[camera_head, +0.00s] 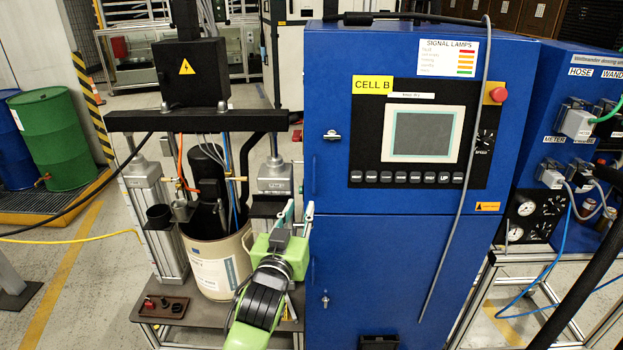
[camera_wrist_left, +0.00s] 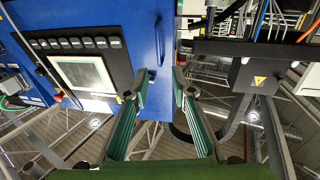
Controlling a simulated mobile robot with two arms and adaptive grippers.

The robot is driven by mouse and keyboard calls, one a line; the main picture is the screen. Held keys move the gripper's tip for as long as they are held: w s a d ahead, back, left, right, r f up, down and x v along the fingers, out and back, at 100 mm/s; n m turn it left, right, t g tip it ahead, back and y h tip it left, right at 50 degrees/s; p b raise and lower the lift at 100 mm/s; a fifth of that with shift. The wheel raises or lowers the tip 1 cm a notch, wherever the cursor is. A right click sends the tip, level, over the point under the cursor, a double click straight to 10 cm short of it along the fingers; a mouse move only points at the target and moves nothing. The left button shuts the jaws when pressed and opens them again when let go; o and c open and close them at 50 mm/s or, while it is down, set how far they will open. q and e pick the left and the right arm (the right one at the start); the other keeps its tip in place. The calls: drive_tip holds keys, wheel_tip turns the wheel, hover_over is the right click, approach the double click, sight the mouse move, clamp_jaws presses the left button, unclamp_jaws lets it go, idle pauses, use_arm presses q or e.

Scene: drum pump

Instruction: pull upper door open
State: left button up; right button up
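The blue cabinet's upper door (camera_head: 335,80) is closed. It carries a black control panel with a screen, a silver latch (camera_head: 331,135) near its left edge, and a slim blue handle (camera_head: 314,175) below that. The handle also shows in the left wrist view (camera_wrist_left: 160,45), just beyond the fingertips. My left gripper (camera_head: 299,211) is in front of the cabinet's left edge, its green fingers pointing up towards the handle. In the left wrist view the gripper (camera_wrist_left: 163,78) is open, with nothing between its fingers. It appears apart from the handle. My right gripper is not in view.
A lower blue door (camera_head: 380,270) sits beneath the upper one. Left of the cabinet stand a pump frame and a beige drum (camera_head: 215,265). A grey cable (camera_head: 468,140) hangs down across the cabinet's front. A blue hose-and-wand unit (camera_head: 565,100) stands to the right.

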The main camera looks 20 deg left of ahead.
sight(314, 180)
use_arm(q)
drive_tip(key=w, duration=0.4)
drive_tip(key=w+p, duration=0.1)
drive_tip(key=w, duration=0.4)
drive_tip(key=w+p, duration=0.1)
drive_tip(key=w, duration=0.3)
drive_tip(key=shift+w+a+f, duration=0.15)
drive_tip(key=shift+w+a, duration=0.05)
drive_tip(key=shift+a, duration=0.2)
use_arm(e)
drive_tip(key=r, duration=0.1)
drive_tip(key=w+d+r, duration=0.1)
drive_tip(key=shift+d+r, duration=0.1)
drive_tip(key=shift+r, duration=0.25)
use_arm(q)
clamp_jaws()
